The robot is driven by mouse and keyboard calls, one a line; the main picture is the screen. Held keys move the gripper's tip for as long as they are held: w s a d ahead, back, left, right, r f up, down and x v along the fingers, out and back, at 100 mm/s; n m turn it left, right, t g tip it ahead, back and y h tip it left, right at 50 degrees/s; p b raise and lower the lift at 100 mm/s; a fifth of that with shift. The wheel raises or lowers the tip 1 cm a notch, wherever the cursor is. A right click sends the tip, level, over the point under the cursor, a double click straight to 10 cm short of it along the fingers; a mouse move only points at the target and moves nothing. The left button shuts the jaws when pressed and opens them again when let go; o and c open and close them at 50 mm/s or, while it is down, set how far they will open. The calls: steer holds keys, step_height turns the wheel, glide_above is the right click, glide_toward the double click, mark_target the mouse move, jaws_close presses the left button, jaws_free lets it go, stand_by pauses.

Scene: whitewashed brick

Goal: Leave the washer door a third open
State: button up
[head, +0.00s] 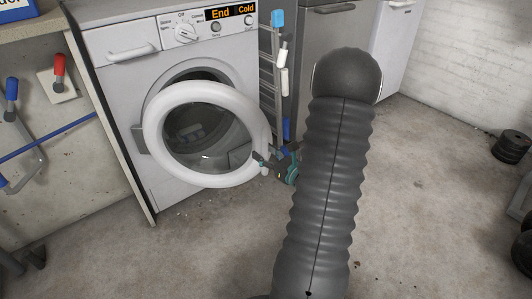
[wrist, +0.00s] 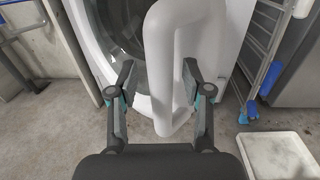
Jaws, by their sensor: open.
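The washer (head: 165,50) is white, with a control panel reading "End" and "Cold". Its round door (head: 205,180), a thick white ring around dark glass, stands partly open, hinged on the left and swung out from the drum opening. My gripper (head: 272,164) is at the door's lower right edge, the side away from the hinge. In the wrist view the door's white rim (wrist: 160,40) passes between my two open fingers (wrist: 158,78), one on each side. I see a gap on the right; whether the left finger touches the rim I cannot tell.
A drying rack (head: 268,75) with blue and white parts stands right of the washer. A white tray (wrist: 278,155) lies on the floor at the lower right in the wrist view. A wall with red and blue-handled tools is at left. The floor before the washer is mostly clear.

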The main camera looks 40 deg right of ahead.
steer(key=s+d, duration=0.1)
steer(key=s, duration=1)
steer(key=shift+s, duration=0.4)
